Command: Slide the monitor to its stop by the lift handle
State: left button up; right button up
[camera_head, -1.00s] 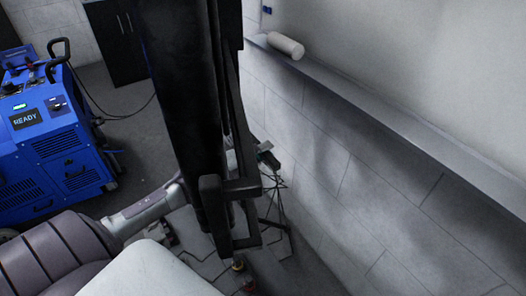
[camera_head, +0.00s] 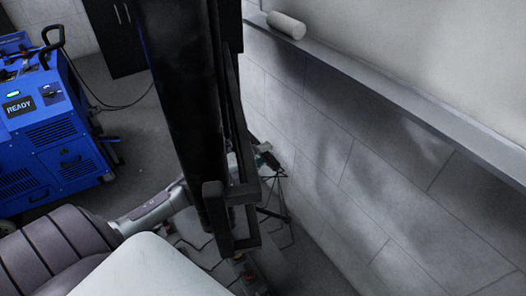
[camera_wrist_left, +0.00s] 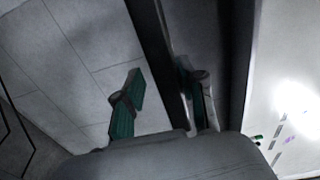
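The monitor, as far as I can tell, is the tall black body (camera_head: 185,110) seen nearly edge-on in the head view, standing out from the wall. A black bar frame (camera_head: 240,225), apparently with the lift handle, runs down its right side. My left gripper (camera_head: 264,158) reaches behind this frame and is partly hidden by it. In the left wrist view, a dark bar (camera_wrist_left: 153,35) passes between the gripper's (camera_wrist_left: 163,95) two green-padded fingers. A gap shows between the left finger and the bar; the right finger is close beside or behind it. My right gripper is out of view.
A blue machine (camera_head: 50,130) with a READY display stands at the left. A pale wall with a ledge (camera_head: 390,95) runs along the right, with a white roll (camera_head: 287,25) on it. A black cabinet (camera_head: 115,38) stands at the back. Floor shows between machine and monitor.

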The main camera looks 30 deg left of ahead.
pick_arm(q)
jog(key=shift+o, duration=0.7)
jog(key=shift+f, duration=0.15)
jog(key=shift+r, duration=0.2)
jog(key=v, duration=1.2)
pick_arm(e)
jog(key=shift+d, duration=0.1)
pick_arm(q)
jog(key=shift+f, duration=0.15)
